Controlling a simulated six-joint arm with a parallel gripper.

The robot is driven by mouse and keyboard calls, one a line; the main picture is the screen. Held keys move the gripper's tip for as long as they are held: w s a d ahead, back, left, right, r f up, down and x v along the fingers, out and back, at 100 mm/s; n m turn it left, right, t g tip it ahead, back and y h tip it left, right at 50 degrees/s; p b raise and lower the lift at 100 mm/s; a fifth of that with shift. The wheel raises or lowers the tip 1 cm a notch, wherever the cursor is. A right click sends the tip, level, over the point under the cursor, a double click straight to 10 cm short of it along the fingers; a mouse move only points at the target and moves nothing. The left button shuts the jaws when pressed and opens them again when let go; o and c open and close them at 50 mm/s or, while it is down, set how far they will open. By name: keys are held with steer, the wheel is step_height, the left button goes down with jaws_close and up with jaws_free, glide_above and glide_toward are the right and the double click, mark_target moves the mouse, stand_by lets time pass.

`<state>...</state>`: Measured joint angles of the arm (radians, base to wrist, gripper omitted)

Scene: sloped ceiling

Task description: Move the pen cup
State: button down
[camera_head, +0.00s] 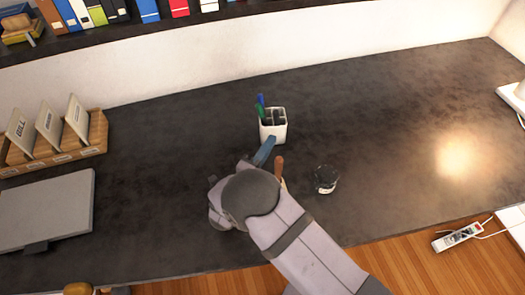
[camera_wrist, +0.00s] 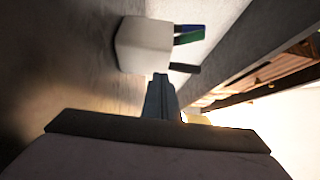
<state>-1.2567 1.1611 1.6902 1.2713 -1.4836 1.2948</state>
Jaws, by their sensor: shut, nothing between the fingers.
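The white pen cup (camera_head: 272,130) stands upright on the dark desk (camera_head: 380,120), in the middle of the head view. It holds a blue pen, a green pen and dark items. My gripper (camera_head: 264,150) is shut and empty, just in front of the cup's lower near side. In the wrist view the pen cup (camera_wrist: 143,45) lies sideways at the top, just beyond the tip of my shut fingers (camera_wrist: 160,80). I cannot tell whether the fingertips touch the cup.
A small dark round jar (camera_head: 326,178) stands right of my gripper. A brown-handled item (camera_head: 280,168) shows partly behind my arm. A wooden letter holder (camera_head: 60,150) and a grey closed laptop-like slab (camera_head: 45,208) are at left. The desk right of the cup is largely free.

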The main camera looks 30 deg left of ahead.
mark_target(276, 131)
steer(key=shift+w, duration=1.25)
steer(key=shift+w+a+f+b, duration=0.2)
steer(key=shift+w+a+b, duration=0.1)
steer(key=shift+b, duration=0.05)
steer(key=w+a+b, duration=0.7)
steer(key=b, duration=0.3)
steer(key=shift+f, duration=0.15)
steer(key=shift+w+a+r+b, duration=0.3)
steer(key=shift+w+a+b, duration=0.1)
steer(key=shift+b, duration=0.15)
steer(key=shift+s, duration=0.1)
steer(key=s, duration=0.9)
steer(key=shift+s, duration=0.4)
